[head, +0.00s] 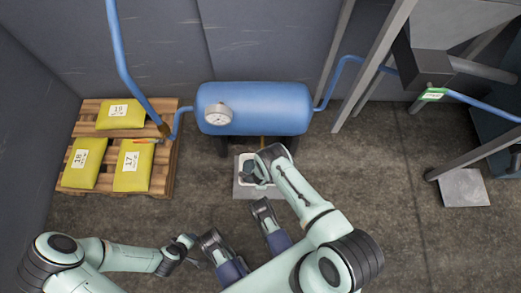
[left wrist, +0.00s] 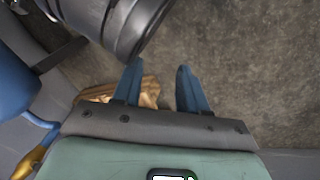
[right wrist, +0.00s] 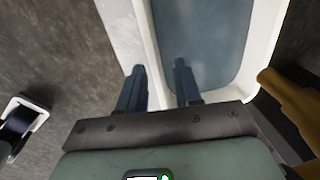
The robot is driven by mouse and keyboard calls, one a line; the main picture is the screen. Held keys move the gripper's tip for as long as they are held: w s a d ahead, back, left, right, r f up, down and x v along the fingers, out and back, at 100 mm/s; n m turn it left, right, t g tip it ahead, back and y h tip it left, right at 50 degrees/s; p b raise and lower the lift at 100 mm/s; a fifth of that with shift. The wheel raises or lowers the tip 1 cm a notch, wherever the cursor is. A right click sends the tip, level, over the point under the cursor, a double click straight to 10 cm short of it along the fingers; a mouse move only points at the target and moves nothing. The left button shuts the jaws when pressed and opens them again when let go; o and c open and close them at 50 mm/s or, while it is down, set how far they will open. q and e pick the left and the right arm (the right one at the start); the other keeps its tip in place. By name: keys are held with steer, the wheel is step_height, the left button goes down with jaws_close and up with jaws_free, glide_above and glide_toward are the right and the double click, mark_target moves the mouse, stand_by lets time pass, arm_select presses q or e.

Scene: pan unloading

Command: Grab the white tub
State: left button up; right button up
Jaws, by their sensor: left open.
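The white tub (head: 246,160) stands on a grey slab (head: 240,192) below the blue tank, partly hidden by my right arm. In the right wrist view the tub (right wrist: 262,75) has a white rim and a blue-grey inside. My right gripper (right wrist: 160,62) is open at its near left side, one finger on the outer side of the rim and the other over the inside. I cannot tell whether the fingers touch it. My left gripper (head: 184,246) is low on the left, away from the tub; its fingers (left wrist: 160,66) are apart and empty.
A blue tank (head: 255,108) with a gauge and pipes stands behind the tub. A wooden pallet (head: 165,172) with yellow bags (head: 132,165) is at the left. Metal legs and a grey plate (head: 463,187) are at the right. The floor between is bare.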

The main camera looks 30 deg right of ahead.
steer(key=shift+f+b, duration=0.3)
steer(key=shift+f, duration=0.4)
step_height(320, 180, down, 4)
steer(key=b, duration=0.3)
steer(key=shift+f, duration=0.35)
arm_select(q)
steer(key=s+a+f+g, duration=0.1)
steer(key=s+f+g, duration=0.2)
steer(key=s+f, duration=0.3)
steer(key=shift+s+n, duration=0.3)
steer(key=shift+s, duration=0.6)
arm_select(e)
steer(key=shift+w, duration=0.1)
jaws_close()
